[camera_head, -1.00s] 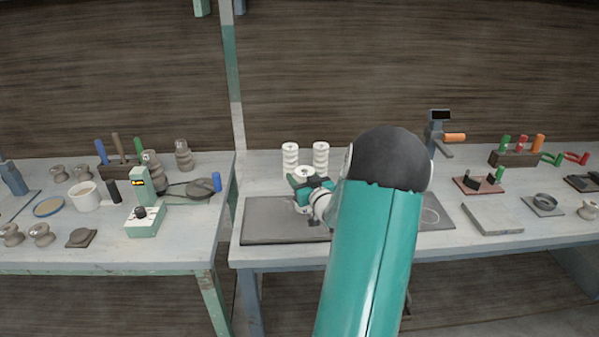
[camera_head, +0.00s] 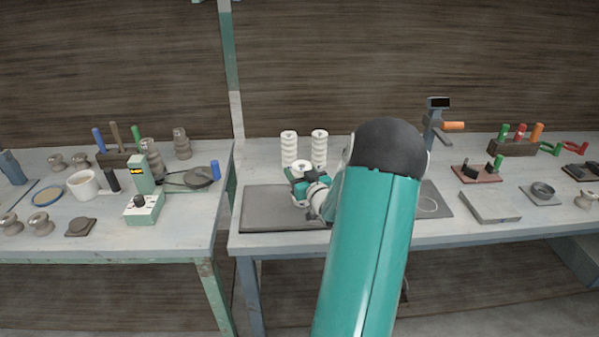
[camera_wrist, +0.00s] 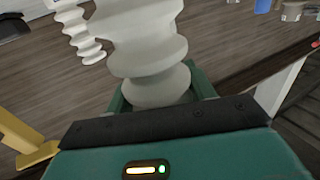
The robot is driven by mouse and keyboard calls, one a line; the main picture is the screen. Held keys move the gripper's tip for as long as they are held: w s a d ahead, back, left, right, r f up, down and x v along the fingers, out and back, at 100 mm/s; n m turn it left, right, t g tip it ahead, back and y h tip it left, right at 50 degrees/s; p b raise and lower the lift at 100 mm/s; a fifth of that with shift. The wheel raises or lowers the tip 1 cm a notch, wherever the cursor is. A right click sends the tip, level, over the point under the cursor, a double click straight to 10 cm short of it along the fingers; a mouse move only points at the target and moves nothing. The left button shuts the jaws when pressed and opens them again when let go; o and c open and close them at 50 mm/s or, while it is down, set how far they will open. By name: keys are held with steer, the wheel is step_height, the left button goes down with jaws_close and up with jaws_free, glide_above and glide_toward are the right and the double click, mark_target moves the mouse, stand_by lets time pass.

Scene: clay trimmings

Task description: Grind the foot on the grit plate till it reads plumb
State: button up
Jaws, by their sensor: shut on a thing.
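My gripper (camera_head: 303,187) is over the dark grey mat on the middle bench, shut on a white ribbed clay piece (camera_wrist: 148,60). In the wrist view the piece rises from between the teal jaws, its lower ribs close to them and its upper end out of frame. In the head view it is mostly hidden by my gripper, so I cannot tell if its foot touches anything. Two more white ribbed pieces (camera_head: 289,148) (camera_head: 319,148) stand behind. A flat grey slab (camera_head: 490,206), possibly the grit plate, lies to the right. A dark-screened device (camera_head: 438,103) stands behind my arm; no reading is legible.
The dark mat (camera_head: 262,212) runs behind my arm. A red-brown plate (camera_head: 476,174) with dark blocks and a tool rack (camera_head: 513,148) are at the right. The left bench holds a green device (camera_head: 145,207), a mug (camera_head: 83,185) and several grey spools. A gap separates the benches.

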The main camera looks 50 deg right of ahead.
steer(key=shift+f, duration=0.6)
stand_by(0.7)
steer(key=w+a, duration=0.5)
steer(key=w, duration=0.1)
steer(key=shift+w+a, duration=0.15)
steer(key=shift+a, duration=0.1)
stand_by(2.4)
steer(key=s+d, duration=0.4)
steer(key=shift+s+f, duration=0.2)
steer(key=shift+s, duration=0.1)
stand_by(0.6)
steer(key=shift+s+d+r, duration=0.1)
steer(key=shift+s+d, duration=0.7)
steer(key=shift+s, duration=0.2)
steer(key=w+a, duration=0.4)
steer(key=shift+w+r, duration=0.15)
steer(key=shift+w, duration=0.25)
